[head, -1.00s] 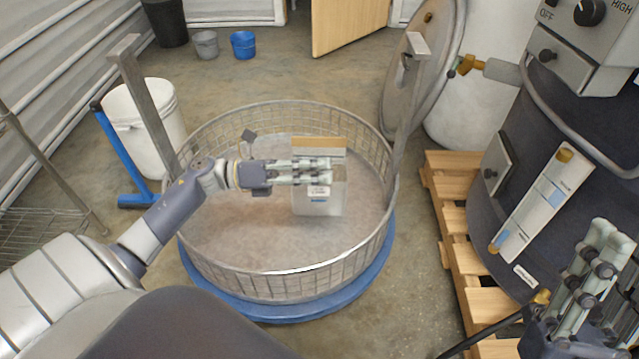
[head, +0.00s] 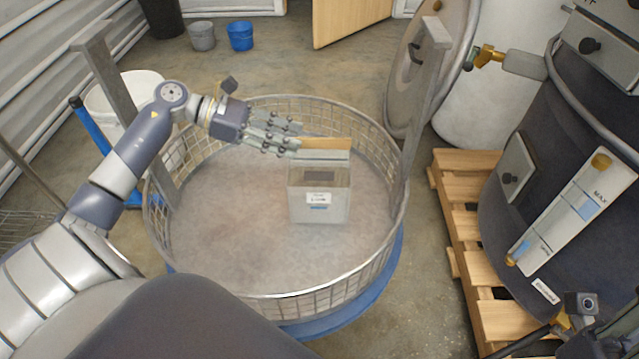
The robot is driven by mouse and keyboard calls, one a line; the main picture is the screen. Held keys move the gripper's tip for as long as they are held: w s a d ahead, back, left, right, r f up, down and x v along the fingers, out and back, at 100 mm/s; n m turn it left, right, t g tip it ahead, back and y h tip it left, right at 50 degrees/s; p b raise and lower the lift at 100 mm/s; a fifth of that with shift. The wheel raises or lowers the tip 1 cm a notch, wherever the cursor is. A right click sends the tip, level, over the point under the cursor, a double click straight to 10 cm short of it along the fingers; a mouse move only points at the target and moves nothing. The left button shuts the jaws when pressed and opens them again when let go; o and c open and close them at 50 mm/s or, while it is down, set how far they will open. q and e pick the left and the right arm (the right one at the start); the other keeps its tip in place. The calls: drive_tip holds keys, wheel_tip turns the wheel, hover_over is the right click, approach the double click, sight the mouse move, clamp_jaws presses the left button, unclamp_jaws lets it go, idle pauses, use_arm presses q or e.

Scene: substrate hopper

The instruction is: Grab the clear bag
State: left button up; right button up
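The clear bag (head: 335,190) looks like a greyish, box-shaped, see-through pack with a small white and blue label on its front. It stands upright on the floor of the round wire basket (head: 285,283), right of the middle. A tan strip shows along its top back edge. My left gripper (head: 299,137) reaches in from the left, with its fingers spread and pointing right. The fingertips are by the bag's upper left corner; I cannot tell whether they touch it. Nothing shows between the fingers. My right gripper's fingers are out of view.
The basket has a wire rim, two upright grey posts and a blue base (head: 345,318). A wooden pallet (head: 467,225) and a dark tank (head: 540,180) stand at the right. A white bucket (head: 110,105) is behind my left arm. The basket floor around the bag is bare.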

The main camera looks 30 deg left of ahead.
sight(320, 162)
use_arm(q)
drive_tip(key=b+x, duration=0.2)
drive_tip(key=x, duration=0.5)
drive_tip(key=shift+w+d, duration=0.1)
drive_tip(key=shift+d, duration=0.15)
clamp_jaws()
drive_tip(key=shift+r, duration=0.15)
